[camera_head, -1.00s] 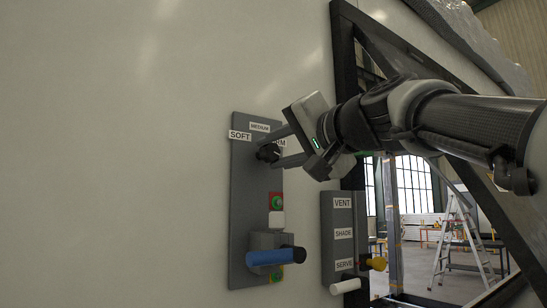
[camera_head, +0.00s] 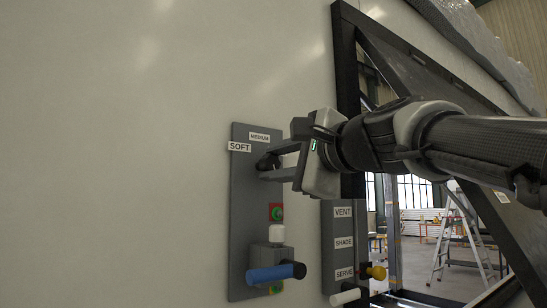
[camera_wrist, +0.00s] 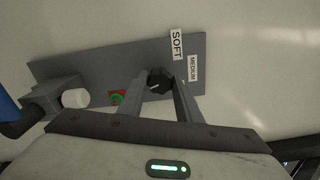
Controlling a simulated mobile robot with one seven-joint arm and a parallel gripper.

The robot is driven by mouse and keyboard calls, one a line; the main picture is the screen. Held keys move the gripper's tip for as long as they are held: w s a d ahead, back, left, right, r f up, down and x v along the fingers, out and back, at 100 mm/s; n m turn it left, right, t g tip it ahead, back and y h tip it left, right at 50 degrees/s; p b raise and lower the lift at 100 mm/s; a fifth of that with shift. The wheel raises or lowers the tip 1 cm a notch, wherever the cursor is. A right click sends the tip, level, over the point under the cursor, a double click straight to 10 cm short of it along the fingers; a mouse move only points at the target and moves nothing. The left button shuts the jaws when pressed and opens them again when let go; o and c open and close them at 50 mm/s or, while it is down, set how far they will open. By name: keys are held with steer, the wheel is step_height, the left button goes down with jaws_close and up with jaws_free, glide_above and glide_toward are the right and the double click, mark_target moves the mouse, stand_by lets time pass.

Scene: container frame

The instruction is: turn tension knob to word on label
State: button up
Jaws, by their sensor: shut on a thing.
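The black tension knob (camera_head: 264,163) sits on the upper part of a grey panel (camera_head: 241,210) on the pale wall. In the wrist view the knob (camera_wrist: 159,79) lies between my two fingertips. My gripper (camera_head: 269,167) is shut on the knob, one finger on each side. A small light mark shows on the knob's face in the wrist view; its exact direction is hard to read. The SOFT label (camera_head: 240,147) is at the knob's upper left and the MEDIUM label (camera_head: 260,137) above it. The area right of MEDIUM is hidden behind my gripper.
Below the knob are a green button on red (camera_head: 277,213), a white knob (camera_head: 277,234) and a blue handle (camera_head: 270,273). A second panel (camera_head: 342,228) with VENT, SHADE and SERVE labels stands to the right, beside a dark window frame (camera_head: 347,60).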

steer(key=shift+m+p, duration=0.3)
steer(key=shift+m, duration=1.3)
steer(key=o, duration=1)
steer(key=shift+o, duration=0.2)
steer(key=b+v, duration=0.2)
steer(key=v, duration=1.5)
steer(key=shift+s+d+b, duration=0.2)
steer(key=shift+b, duration=0.15)
